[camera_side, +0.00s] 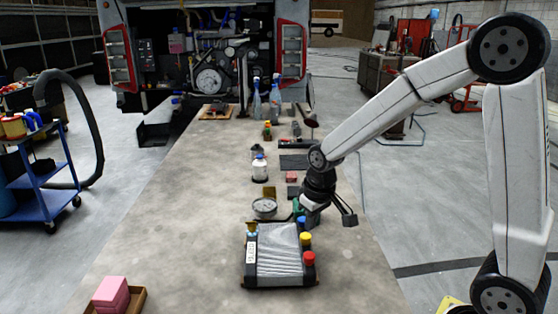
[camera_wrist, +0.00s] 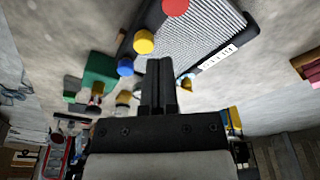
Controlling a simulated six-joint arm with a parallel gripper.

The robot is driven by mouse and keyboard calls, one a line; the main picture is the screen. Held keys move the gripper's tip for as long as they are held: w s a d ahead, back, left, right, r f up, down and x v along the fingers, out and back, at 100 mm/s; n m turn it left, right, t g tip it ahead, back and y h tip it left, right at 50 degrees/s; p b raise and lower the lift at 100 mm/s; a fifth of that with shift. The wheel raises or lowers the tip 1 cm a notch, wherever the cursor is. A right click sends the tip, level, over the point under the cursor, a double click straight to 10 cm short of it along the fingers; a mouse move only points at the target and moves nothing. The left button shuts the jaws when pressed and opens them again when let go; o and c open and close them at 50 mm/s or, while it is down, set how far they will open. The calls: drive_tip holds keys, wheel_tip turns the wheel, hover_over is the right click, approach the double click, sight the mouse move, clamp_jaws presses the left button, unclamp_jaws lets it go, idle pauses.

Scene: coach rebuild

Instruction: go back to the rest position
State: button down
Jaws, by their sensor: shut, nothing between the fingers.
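My gripper (camera_side: 308,214) hangs from my bent arm over the bench, just behind a grey ribbed unit (camera_side: 279,254). In the wrist view its two dark fingers (camera_wrist: 158,64) are together with nothing between them. The ribbed unit also shows in the wrist view (camera_wrist: 195,42), beyond the fingertips. It has a red cap (camera_side: 309,258), a yellow cap (camera_side: 305,237) and a blue cap (camera_side: 301,220) along its right side. A green block (camera_wrist: 100,72) lies beside the fingers in the wrist view. I cannot tell the gripper's exact height above the bench.
A round gauge (camera_side: 264,207), a white bottle (camera_side: 259,168) and several small parts stand along the bench (camera_side: 190,220). Spray bottles (camera_side: 275,96) stand at its far end. Pink blocks (camera_side: 111,293) sit in a wooden tray at front left.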

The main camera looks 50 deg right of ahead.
drive_tip(key=s+a+f, duration=0.3)
drive_tip(key=s+a, duration=0.1)
drive_tip(key=s, duration=0.6)
drive_tip(key=shift+f+n+t, duration=0.15)
drive_tip(key=shift+n+t, duration=0.15)
drive_tip(key=shift+n, duration=0.1)
drive_tip(key=shift+w, duration=0.1)
idle(0.6)
